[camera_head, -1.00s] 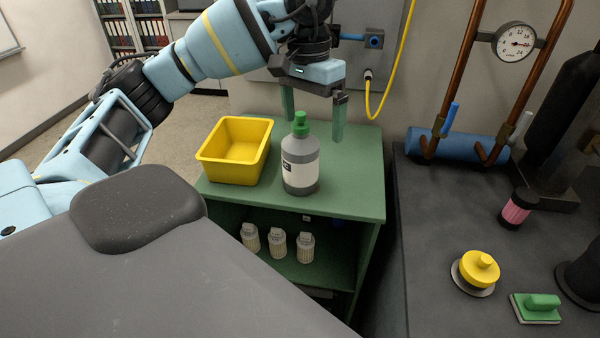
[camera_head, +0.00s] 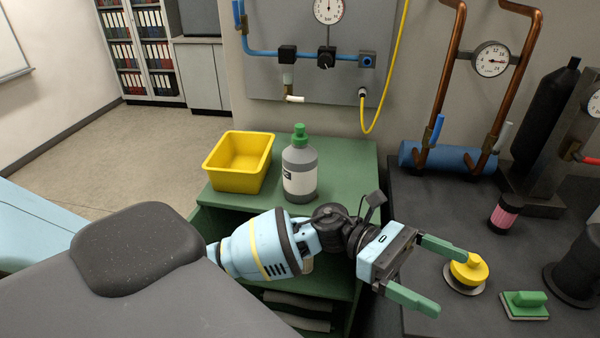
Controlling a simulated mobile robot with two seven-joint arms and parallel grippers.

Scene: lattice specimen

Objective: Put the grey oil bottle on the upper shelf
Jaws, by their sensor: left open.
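The grey oil bottle (camera_head: 301,170) has a green cap and a white label. It stands upright on the green top board of the shelf unit (camera_head: 345,165), right of a yellow bin. My left gripper (camera_head: 432,275) is open and empty, with its green fingers pointing right over the dark bench, in front of and to the right of the bottle. My left arm crosses in front of the shelf unit and hides most of its lower level. My right gripper is not in view.
The yellow bin (camera_head: 239,162) stands beside the bottle. The dark bench (camera_head: 420,215) on the right holds a yellow knob-topped piece (camera_head: 469,270), a green block (camera_head: 524,304) and a pink-banded cylinder (camera_head: 504,213). A yellow hose (camera_head: 380,115) hangs behind the shelf unit.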

